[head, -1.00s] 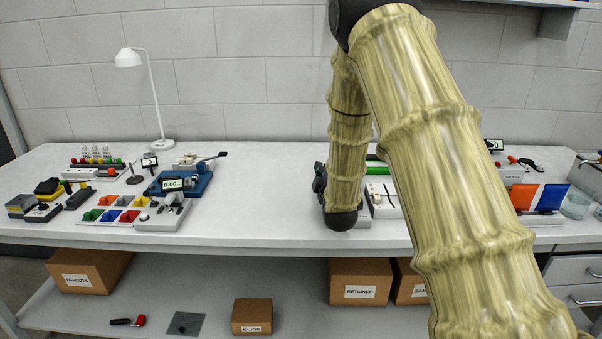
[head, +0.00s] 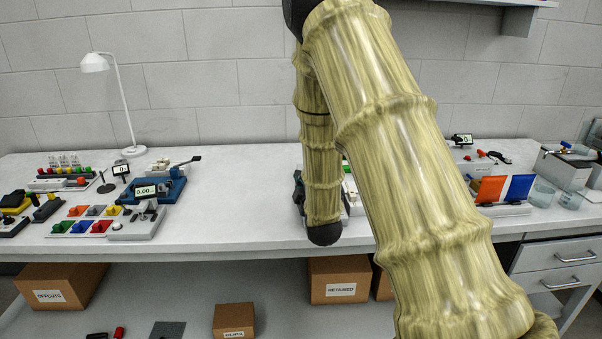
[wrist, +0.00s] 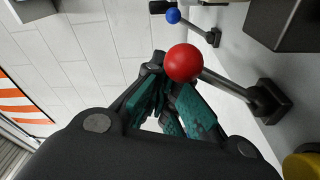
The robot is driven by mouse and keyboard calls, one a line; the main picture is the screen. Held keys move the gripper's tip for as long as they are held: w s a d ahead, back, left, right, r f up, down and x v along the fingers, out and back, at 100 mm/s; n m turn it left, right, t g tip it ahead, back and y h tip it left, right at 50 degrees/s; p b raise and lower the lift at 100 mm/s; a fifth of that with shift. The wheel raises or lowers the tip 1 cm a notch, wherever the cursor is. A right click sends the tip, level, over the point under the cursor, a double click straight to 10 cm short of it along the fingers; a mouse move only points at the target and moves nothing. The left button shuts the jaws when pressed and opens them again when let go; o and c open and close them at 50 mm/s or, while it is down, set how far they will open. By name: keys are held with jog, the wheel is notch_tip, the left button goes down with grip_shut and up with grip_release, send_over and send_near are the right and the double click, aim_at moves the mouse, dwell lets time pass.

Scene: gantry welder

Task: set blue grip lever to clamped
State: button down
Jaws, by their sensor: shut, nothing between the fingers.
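The blue ball grip (wrist: 173,16) of a lever shows at the top of the wrist view, on a thin rod that runs to a dark base (wrist: 213,37) on a grey surface. My gripper (wrist: 168,105) has teal finger pads and is shut and empty. It is apart from the blue grip. A red ball lever (wrist: 183,63) lies closer, overlapping the fingers in the picture; I cannot tell whether they touch.
A yellow round part (wrist: 302,166) and a dark block (wrist: 287,22) flank the levers. The bench (head: 240,225) has panels and coloured blocks at left, and orange and blue plates (head: 505,189) at right. A lamp (head: 95,63) stands at the back left.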

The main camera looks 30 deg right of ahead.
jog(key=v, duration=0.6)
jog(key=shift+s, duration=0.3)
jog(key=shift+r, duration=0.1)
